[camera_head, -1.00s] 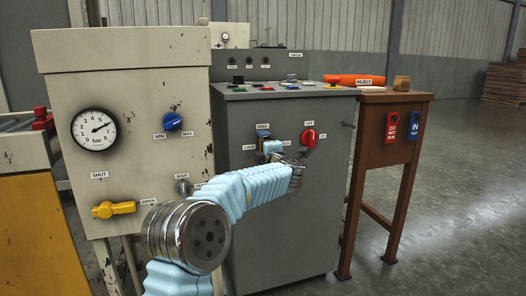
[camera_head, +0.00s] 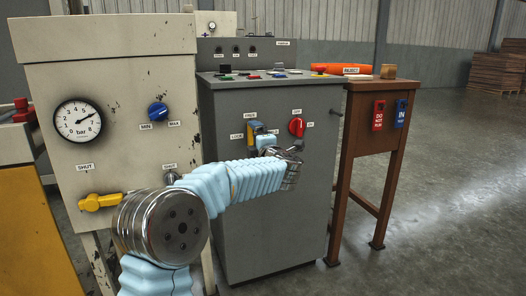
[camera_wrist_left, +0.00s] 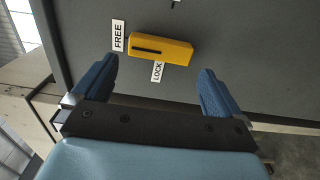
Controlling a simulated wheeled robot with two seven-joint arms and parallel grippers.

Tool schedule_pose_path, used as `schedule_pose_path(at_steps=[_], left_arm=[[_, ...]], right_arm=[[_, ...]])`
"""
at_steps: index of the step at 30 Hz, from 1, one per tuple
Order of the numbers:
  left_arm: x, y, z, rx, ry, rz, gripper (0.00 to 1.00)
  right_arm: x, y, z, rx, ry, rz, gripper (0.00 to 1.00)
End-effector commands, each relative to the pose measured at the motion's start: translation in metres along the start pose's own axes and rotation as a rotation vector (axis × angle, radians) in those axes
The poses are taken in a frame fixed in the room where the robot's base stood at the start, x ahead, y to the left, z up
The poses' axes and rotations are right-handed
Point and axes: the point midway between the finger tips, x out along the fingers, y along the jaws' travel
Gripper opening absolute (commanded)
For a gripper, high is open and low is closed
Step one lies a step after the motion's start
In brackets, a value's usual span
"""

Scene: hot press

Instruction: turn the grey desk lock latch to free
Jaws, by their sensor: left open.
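The yellow lock latch (camera_head: 252,131) is on the front of the grey desk (camera_head: 262,214), with a FREE label above it and a LOCK label to its left. In the left wrist view the latch (camera_wrist_left: 172,50) lies lengthwise, its black-marked end towards the FREE label (camera_wrist_left: 118,35); the LOCK label (camera_wrist_left: 157,71) is beside its long side. My left gripper (camera_head: 267,143) is in front of the desk, just right of the latch. In the wrist view its blue fingers (camera_wrist_left: 160,76) are spread wide, with nothing between them, apart from the latch. My right gripper is not in view.
A red knob (camera_head: 297,127) is on the desk front right of my left gripper. A beige cabinet (camera_head: 110,75) with a gauge and yellow valve handle (camera_head: 100,201) stands left. A brown wooden stand (camera_head: 376,140) stands right. Open floor lies further right.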

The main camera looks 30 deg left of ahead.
Motion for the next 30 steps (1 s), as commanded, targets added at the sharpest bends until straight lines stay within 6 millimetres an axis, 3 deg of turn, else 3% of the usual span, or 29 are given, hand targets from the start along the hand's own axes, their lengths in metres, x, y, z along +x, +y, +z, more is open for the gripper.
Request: schedule_pose_path(at_steps=[6, 12, 18, 30], left_arm=[[-0.055, 0.000, 0.001, 0.000, -0.003, -0.001, 1.00], [-0.087, -0.001, 0.000, 0.000, 0.000, -0.001, 1.00], [-0.096, -0.001, -0.001, 0.000, 0.002, -0.001, 1.00], [-0.095, -0.001, -0.001, 0.000, 0.002, -0.001, 1.00]], right_arm=[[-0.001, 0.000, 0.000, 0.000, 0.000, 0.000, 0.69], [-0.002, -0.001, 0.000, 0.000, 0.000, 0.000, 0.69], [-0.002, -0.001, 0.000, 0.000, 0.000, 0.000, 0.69], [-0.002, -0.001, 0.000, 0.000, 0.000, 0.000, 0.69]])
